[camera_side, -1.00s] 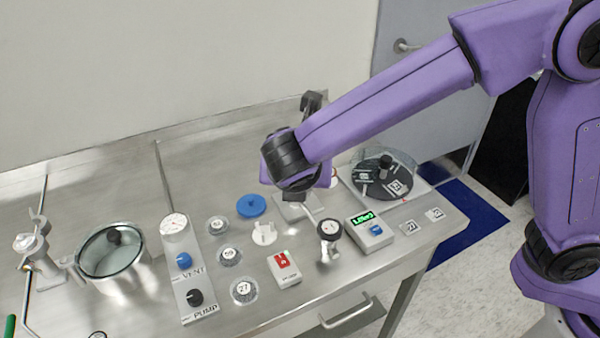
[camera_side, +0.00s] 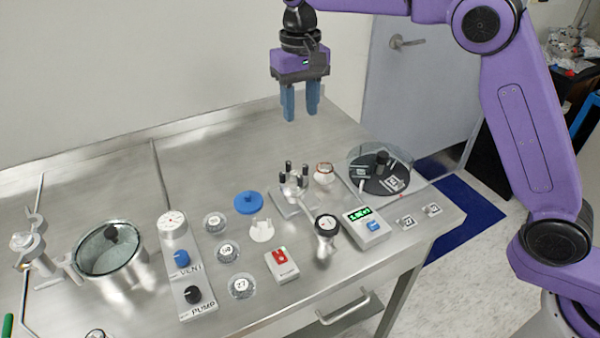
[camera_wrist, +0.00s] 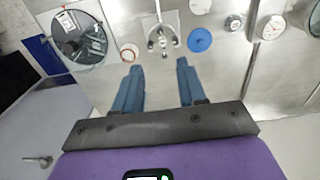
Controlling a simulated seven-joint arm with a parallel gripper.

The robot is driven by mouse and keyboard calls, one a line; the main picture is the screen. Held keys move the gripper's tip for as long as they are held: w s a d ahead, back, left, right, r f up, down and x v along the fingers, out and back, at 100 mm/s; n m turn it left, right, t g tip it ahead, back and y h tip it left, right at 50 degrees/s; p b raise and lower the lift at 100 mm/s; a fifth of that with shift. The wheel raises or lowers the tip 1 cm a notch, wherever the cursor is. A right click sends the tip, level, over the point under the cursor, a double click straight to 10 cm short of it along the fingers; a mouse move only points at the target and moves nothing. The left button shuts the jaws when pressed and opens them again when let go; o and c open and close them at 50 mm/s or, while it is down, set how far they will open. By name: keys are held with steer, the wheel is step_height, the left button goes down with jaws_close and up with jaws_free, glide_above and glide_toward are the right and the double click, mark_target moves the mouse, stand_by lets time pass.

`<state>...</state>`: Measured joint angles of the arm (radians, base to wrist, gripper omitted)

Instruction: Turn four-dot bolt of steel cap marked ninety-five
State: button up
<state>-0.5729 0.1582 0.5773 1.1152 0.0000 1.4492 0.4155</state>
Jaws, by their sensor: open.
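My gripper (camera_side: 301,115) is open and empty, fingers pointing down, high above the back of the steel bench. In the wrist view its two blue fingers (camera_wrist: 159,66) are apart with only bench between them. Round marked steel caps stand in a row on the bench: a far one (camera_side: 214,222), a middle one (camera_side: 227,252) and a near one (camera_side: 241,286) that seems to read 27. The other two numbers are too small to read surely, so I cannot tell which is ninety-five. No bolt dots can be made out.
A stand with dark upright posts (camera_side: 293,190) is below my gripper, with a red-ringed round piece (camera_side: 323,173) beside it. A blue disc (camera_side: 249,202), a clear-covered dark rotor (camera_side: 380,172), a digital readout box (camera_side: 366,226) and a glass-lidded pot (camera_side: 112,250) stand around. The back of the bench is clear.

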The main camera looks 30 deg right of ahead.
mark_target(300, 176)
step_height(300, 176, down, 17)
steer(key=shift+f, duration=0.15)
stand_by(0.5)
jaws_close()
